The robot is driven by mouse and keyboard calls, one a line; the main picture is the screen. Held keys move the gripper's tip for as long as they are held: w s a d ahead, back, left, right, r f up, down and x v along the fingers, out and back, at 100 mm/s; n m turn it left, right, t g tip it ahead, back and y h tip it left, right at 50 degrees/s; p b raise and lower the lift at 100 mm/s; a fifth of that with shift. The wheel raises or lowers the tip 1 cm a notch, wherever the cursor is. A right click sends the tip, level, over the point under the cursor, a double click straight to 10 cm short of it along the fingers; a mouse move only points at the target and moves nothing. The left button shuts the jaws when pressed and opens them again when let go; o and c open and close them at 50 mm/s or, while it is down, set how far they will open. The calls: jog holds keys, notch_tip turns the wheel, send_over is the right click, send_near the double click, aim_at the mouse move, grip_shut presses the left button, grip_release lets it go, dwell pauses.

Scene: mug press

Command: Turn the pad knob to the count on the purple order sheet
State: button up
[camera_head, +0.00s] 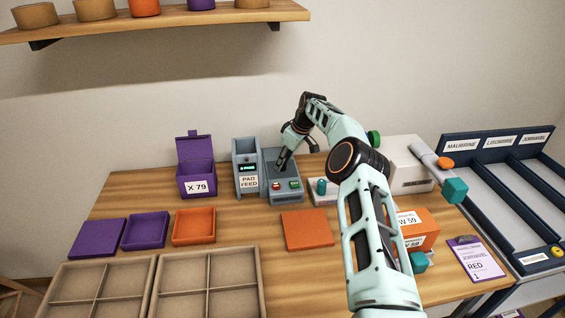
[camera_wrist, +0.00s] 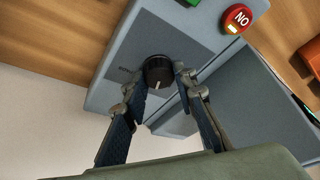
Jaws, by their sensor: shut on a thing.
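The black pad knob (camera_wrist: 158,72) with a pale pointer mark sits on the grey control box (camera_head: 283,188). My gripper (camera_head: 281,163) reaches down onto the box and hides the knob in the head view. In the wrist view my gripper's fingers (camera_wrist: 156,80) are around the knob, one on each side. The pad feed unit (camera_head: 248,183) has a small lit green display (camera_head: 247,168), whose figure is too small to read surely. The purple order sheet (camera_head: 478,261) lies at the right of the table, with RED and what looks like a 1 below it.
A purple X 79 box (camera_head: 197,181) stands left of the feed. An orange pad (camera_head: 306,231) lies in front. Dividers trays (camera_head: 101,285) fill the front left; a white machine (camera_head: 405,165) stands right.

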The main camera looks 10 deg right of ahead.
dwell(0.4)
jog(key=o, duration=1.2)
jog(key=shift+c, duration=0.2)
jog(key=shift+r, duration=0.1)
jog(key=v, duration=1.2)
